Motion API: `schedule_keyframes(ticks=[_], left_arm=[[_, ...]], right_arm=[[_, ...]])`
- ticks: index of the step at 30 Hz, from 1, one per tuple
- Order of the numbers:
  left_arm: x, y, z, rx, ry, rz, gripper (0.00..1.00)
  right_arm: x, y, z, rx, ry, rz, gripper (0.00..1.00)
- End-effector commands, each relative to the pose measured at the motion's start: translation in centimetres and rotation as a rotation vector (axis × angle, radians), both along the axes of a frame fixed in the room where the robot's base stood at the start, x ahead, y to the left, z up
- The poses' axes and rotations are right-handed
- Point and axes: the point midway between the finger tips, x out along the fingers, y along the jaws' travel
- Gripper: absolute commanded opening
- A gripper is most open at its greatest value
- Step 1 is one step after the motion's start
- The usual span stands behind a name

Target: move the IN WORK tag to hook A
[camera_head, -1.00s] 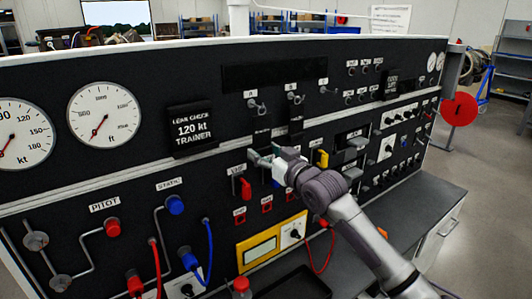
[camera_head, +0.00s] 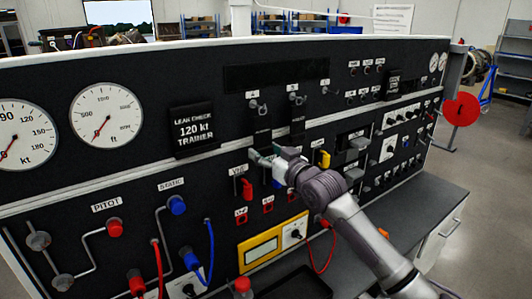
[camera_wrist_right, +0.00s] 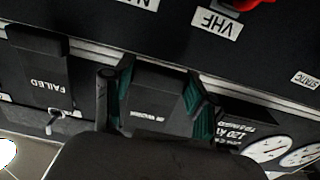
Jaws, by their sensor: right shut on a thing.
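The IN WORK tag (camera_wrist_right: 158,110) is a dark plate with small pale lettering, upside down in the right wrist view. My right gripper (camera_wrist_right: 160,98) is shut on it, with a teal-padded finger at each side. In the head view the right gripper (camera_head: 268,160) is in front of the black panel, below hook A (camera_head: 256,107). A dark tag (camera_head: 262,136) shows just above the gripper, under hook A; I cannot tell whether it touches the hook. The FAILED tag (camera_wrist_right: 42,75) hangs beside it, under hook B (camera_head: 296,100) in the head view. My left gripper is out of view.
Hook C (camera_head: 326,90) is bare, right of hook B. The LEAK CHECK placard (camera_head: 191,129) is left of hook A. A red lever (camera_head: 246,188) and a yellow lever (camera_head: 323,159) stick out near the gripper. Red and blue hoses loop below.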

Motion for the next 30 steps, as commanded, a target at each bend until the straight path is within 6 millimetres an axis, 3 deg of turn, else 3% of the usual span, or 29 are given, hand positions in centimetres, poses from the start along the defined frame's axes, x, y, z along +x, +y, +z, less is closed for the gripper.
schedule_keyframes(ticks=[10,11,16,23,25,30], left_arm=[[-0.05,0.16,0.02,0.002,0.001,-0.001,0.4],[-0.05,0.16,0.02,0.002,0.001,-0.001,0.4],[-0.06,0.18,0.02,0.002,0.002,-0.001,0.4],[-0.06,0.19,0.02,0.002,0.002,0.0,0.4],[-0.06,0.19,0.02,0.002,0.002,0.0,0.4],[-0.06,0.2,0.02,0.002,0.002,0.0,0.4]], right_arm=[[0.19,0.2,0.07,0.001,-0.002,0.001,0.0],[0.19,0.2,0.07,0.001,-0.002,0.001,0.58],[0.2,0.19,0.05,0.001,-0.001,0.001,0.86],[0.2,0.19,0.03,0.001,0.0,0.0,0.86],[0.2,0.18,0.01,0.001,0.0,0.0,0.94],[0.2,0.18,0.01,0.001,0.0,0.0,0.94]])
